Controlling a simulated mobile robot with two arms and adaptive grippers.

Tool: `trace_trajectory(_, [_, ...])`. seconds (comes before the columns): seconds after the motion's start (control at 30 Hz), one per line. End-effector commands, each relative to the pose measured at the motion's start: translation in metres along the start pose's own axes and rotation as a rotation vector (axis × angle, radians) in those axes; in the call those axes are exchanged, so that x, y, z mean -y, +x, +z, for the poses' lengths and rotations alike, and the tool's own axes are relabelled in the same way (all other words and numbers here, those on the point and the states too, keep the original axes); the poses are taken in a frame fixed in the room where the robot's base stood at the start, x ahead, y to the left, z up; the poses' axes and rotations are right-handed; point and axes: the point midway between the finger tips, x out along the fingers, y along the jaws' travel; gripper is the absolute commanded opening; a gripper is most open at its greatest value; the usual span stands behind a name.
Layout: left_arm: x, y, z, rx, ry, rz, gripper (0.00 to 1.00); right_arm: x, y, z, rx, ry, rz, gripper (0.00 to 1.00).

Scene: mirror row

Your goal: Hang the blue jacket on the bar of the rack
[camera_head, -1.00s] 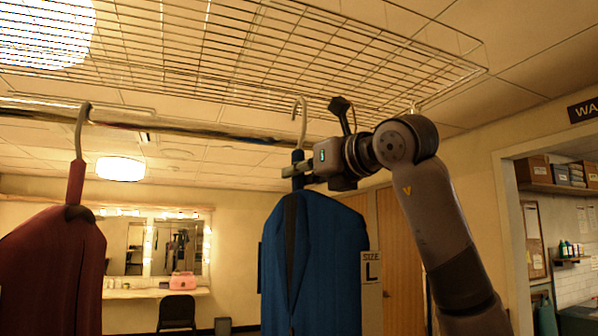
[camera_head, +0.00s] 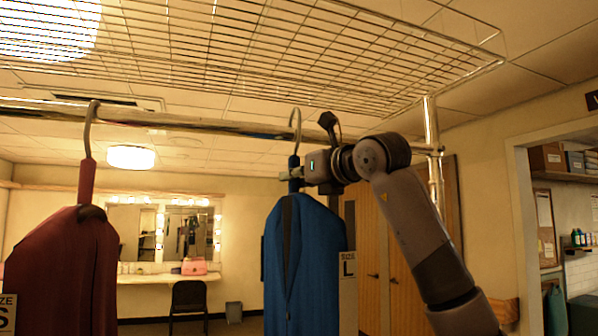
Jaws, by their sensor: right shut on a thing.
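The blue jacket (camera_head: 310,265) hangs upright from its hanger, with a size L tag at its right side. My right gripper (camera_head: 291,173) comes in from the right and is shut on the dark hanger neck just below the hook. The silver hanger hook (camera_head: 297,122) overlaps the rack's bar (camera_head: 200,123) in the picture. I cannot tell whether it rests on the bar or is in front of it. My left gripper is not in view.
A red jacket (camera_head: 62,260) hangs on the bar at the left. A wire shelf (camera_head: 300,55) lies above the bar. The rack's upright post (camera_head: 432,125) stands behind my right arm. The bar between the two hooks is clear.

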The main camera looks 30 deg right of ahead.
Motion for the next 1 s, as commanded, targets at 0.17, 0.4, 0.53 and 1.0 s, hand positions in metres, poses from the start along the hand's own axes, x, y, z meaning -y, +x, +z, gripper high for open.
trace_trajectory(0.17, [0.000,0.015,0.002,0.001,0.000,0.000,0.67,0.000,-0.002,-0.017,0.004,0.001,0.001,0.00])
trace_trajectory(0.4, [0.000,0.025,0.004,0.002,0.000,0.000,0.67,-0.001,-0.002,-0.029,0.005,0.001,0.002,0.00])
trace_trajectory(0.53, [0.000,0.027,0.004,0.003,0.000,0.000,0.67,-0.001,-0.002,-0.032,0.005,0.001,0.002,0.00])
trace_trajectory(1.0, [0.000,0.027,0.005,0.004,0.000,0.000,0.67,-0.001,-0.002,-0.033,0.003,0.001,0.001,0.24])
